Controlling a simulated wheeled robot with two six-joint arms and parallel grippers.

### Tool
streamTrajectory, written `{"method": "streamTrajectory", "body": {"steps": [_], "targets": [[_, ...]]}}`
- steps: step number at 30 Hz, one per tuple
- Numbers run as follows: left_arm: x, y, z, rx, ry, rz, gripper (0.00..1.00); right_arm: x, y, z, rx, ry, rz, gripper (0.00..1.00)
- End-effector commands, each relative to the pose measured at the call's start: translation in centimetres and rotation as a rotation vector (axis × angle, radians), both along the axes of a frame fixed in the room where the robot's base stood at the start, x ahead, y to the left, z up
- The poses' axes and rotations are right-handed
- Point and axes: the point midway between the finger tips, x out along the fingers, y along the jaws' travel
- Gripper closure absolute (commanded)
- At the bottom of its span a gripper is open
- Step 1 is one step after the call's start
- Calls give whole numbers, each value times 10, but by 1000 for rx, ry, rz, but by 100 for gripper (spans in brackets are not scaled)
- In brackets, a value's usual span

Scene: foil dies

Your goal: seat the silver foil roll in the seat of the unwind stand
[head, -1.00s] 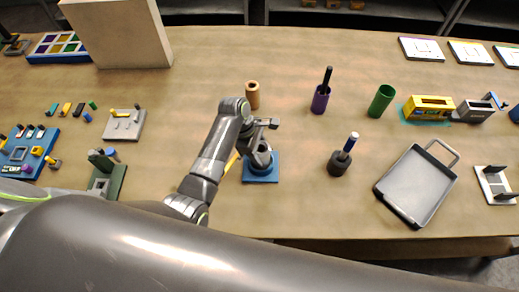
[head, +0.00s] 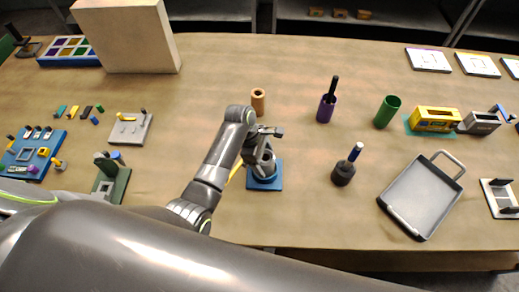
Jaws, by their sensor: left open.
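My left gripper (head: 264,167) points down over a small blue square base (head: 277,184) at the middle front of the table. A grey, round, silver-looking piece shows at its fingers, mostly hidden by the gripper; I cannot tell surely whether it is the silver foil roll. The jaws are open, around or just above that piece. A pale base with two black uprights (head: 500,197) stands at the far right and looks like the unwind stand; its seat looks empty. My right gripper is not in view.
A copper-coloured roll (head: 258,102) stands behind my gripper. A purple cup (head: 326,110), a green cylinder (head: 388,112), a dark pot (head: 343,174) and a grey tray (head: 421,198) stand to the right. A tall beige box (head: 127,38) is at back left.

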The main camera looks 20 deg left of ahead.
Motion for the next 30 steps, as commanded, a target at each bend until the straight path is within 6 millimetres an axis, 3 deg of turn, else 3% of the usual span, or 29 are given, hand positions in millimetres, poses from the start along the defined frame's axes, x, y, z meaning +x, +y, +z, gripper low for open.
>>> {"method": "streamTrajectory", "body": {"steps": [5,16,18,30], "targets": [[2,8,19,2,-6,0,25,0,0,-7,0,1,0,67],[3,34,87,3,-7,-1,25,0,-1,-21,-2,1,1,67],[2,37,99,2,-3,0,25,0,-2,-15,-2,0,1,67],[2,41,111,0,0,0,25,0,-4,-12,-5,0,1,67]]}}
